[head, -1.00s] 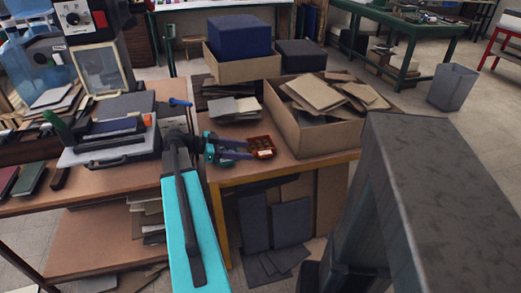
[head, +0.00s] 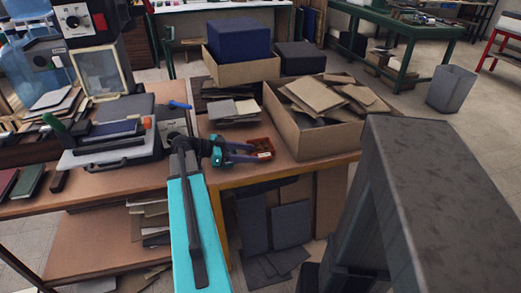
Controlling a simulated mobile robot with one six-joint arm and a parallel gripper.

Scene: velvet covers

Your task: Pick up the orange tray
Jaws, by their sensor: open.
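The small orange tray (head: 261,144) lies on the wooden table, left of the large cardboard box. It is a reddish-orange compartmented tray with small contents I cannot make out. My gripper (head: 250,152) is open, with its blue-grey fingers pointing right at the tray's left side. The fingertips overlap the tray's left part in this view. I cannot tell whether they touch it or how far they straddle it.
A cardboard box (head: 310,139) full of board pieces stands close right of the tray. A stack of boards (head: 234,112) lies behind it. A press-like machine (head: 110,138) stands left of my arm. The table's yellow front edge (head: 290,173) is just in front.

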